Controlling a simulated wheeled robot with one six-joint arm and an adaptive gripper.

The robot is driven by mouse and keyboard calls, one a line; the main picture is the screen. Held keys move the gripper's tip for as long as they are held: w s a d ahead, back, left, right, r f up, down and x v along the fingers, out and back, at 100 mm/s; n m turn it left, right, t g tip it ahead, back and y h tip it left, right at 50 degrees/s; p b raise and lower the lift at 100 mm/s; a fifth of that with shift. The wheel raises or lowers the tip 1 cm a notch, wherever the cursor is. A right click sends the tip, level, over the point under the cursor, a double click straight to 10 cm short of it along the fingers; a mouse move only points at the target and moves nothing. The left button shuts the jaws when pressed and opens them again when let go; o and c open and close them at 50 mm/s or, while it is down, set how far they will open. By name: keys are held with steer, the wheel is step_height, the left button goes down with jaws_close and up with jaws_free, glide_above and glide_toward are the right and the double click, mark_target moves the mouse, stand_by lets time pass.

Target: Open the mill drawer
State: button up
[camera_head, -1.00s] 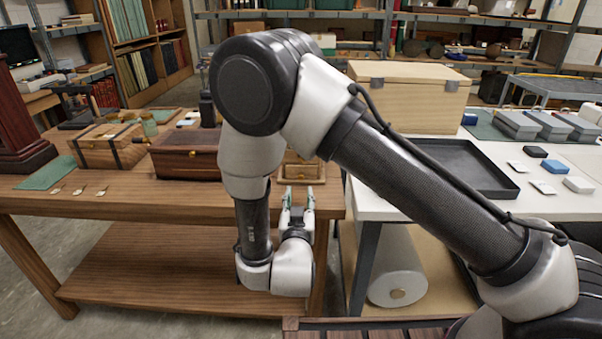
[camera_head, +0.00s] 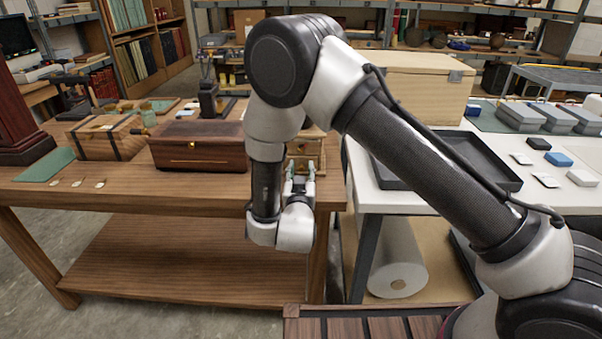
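The mill (camera_head: 309,150) is a small light-wood box near the right end of the wooden table. My arm partly covers it, and its drawer and knob cannot be made out clearly. My gripper (camera_head: 301,172) is in front of the mill's lower front, its two greenish fingertips pointing at it. The fingers are apart, with a gap between them. I cannot tell whether they touch the drawer.
A dark wooden box (camera_head: 199,155) stands left of the mill, with a strapped box (camera_head: 105,145) further left. A white table (camera_head: 358,184) on the right holds a black tray (camera_head: 478,165) and small boxes. A large pale crate (camera_head: 425,95) stands behind.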

jaws_close()
steer(key=shift+s+a, duration=0.1)
steer(key=shift+s, duration=3.5)
jaws_free()
step_height(320, 180, up, 10)
steer(key=shift+w, duration=0.1)
